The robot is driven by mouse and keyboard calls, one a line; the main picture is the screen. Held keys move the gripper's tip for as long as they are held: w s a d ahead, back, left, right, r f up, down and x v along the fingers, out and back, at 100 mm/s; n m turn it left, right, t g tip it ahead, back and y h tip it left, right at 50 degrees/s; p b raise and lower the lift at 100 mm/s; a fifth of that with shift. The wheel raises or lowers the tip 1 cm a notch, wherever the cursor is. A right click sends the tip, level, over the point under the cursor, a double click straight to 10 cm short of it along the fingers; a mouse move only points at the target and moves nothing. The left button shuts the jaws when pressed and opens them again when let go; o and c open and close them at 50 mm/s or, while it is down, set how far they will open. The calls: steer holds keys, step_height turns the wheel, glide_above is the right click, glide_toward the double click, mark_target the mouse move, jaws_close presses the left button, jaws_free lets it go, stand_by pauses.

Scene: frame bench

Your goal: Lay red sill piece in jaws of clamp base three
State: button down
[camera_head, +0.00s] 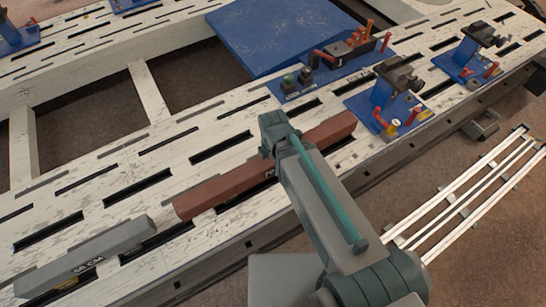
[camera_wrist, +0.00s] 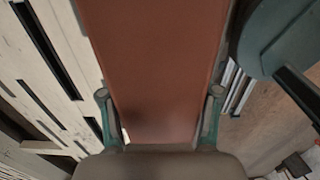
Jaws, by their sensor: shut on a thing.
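The red sill piece (camera_head: 225,188) is a long brownish-red bar lying lengthwise along the slotted white bench; I cannot tell whether it touches the top. My gripper (camera_head: 272,150) is shut across its middle, and the arm hides part of it. In the wrist view the red sill piece (camera_wrist: 155,60) runs between both fingers of my gripper (camera_wrist: 160,105). Blue clamp bases with dark jaws stand to the right, a nearer one (camera_head: 380,100) and a farther one (camera_head: 466,62). No number is readable on them, so I cannot tell which is three.
A blue tray of small red and dark parts (camera_head: 345,55) and a blue panel (camera_head: 285,32) lie beyond. More blue bases (camera_head: 14,38) stand far left. A white rack (camera_head: 465,190) is at right.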

steer(key=shift+s+r+p, duration=0.4)
steer(key=shift+r+p, duration=0.2)
steer(key=shift+p, duration=2.3)
steer(key=shift+s+p, duration=0.1)
steer(key=shift+p, duration=0.5)
steer(key=p, duration=0.2)
steer(key=shift+s+d+p, duration=0.15)
steer(key=shift+s+p, duration=0.2)
steer(key=shift+p, duration=0.05)
steer(key=shift+s+r+p, duration=0.1)
steer(key=shift+s+p, duration=0.15)
steer(key=shift+p, duration=0.5)
steer(key=s+p, duration=0.1)
steer(key=s+r+p, duration=0.1)
steer(key=p, duration=0.1)
steer(key=s+p, duration=0.1)
steer(key=s, duration=0.1)
steer(key=shift+s+d+r, duration=0.1)
steer(key=shift+d+r, duration=0.2)
steer(key=shift+d, duration=0.05)
steer(key=shift+p, duration=0.3)
